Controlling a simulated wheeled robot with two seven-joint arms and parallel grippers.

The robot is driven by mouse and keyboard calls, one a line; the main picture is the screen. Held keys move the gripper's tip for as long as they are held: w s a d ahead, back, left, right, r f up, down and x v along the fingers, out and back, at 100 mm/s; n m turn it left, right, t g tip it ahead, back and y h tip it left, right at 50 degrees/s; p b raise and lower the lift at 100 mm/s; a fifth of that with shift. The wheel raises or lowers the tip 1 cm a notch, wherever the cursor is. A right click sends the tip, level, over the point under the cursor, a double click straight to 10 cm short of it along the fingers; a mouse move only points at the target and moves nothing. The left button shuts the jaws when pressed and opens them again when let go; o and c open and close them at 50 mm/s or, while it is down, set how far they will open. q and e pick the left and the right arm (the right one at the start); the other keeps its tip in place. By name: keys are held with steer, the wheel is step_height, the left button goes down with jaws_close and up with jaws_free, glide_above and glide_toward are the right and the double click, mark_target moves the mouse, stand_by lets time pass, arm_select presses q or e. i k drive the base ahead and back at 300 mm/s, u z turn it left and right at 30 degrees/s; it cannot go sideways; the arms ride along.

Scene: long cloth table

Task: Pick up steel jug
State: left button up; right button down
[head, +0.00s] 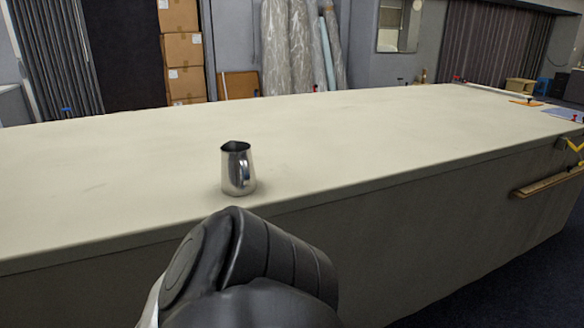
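The steel jug (232,177) stands upright on the long cream table (330,135), close to its front edge. It is shiny metal with a dark open top, and its handle faces right and toward me. A dark grey link of my own arm is in the foreground below the table edge, just under the jug in the picture and apart from it. Neither gripper's fingers show in the head view.
The table top around the jug is clear. Small tools and papers (527,102) lie at the far right end. A wooden strip (550,184) is on the table's front side at right. Stacked cardboard boxes (184,52) and wrapped rolls (290,45) stand behind the table.

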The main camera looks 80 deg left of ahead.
mark_target(238, 174)
steer(key=u, duration=3.35)
steer(key=i, duration=0.35)
